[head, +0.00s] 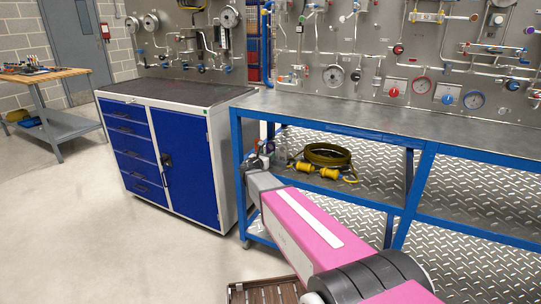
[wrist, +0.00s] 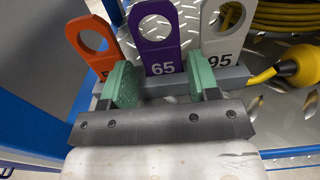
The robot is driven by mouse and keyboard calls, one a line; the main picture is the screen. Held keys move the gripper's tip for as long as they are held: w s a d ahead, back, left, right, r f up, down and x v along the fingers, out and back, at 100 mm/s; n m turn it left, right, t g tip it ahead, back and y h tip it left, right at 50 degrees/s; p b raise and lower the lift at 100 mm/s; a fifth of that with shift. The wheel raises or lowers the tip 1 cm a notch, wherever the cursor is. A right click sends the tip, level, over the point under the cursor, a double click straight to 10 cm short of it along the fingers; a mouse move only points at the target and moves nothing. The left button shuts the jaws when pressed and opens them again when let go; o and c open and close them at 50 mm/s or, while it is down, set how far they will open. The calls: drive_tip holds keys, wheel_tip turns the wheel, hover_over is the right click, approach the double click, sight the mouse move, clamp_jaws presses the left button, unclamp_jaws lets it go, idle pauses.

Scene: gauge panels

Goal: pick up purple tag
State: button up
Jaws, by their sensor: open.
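The purple tag (wrist: 158,52) stands upright in the wrist view, with a round hole at its top and the number 65. Its lower end is in a grey holder (wrist: 238,75). My gripper (wrist: 162,78) is open, with its green pads on either side of the purple tag. Gaps show between the pads and the tag. An orange tag (wrist: 92,48) stands to the left, its number partly hidden by the left pad. A white tag (wrist: 222,35) marked 95 stands to the right, close to the right pad. In the head view, the tags are too small to tell apart.
In the head view, my arm reaches to the lower shelf of the blue-framed bench (head: 350,120). A coiled yellow cable (head: 328,155) with yellow plugs lies to the right on that shelf. A blue-doored cabinet (head: 185,165) stands to the left. Open floor lies in front of it.

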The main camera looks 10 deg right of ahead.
sight(270, 151)
drive_tip(key=x, duration=0.4)
drive_tip(key=shift+w+d, duration=0.15)
drive_tip(key=shift+w, duration=0.2)
drive_tip(key=c, duration=0.6)
drive_tip(key=shift+o, duration=0.2)
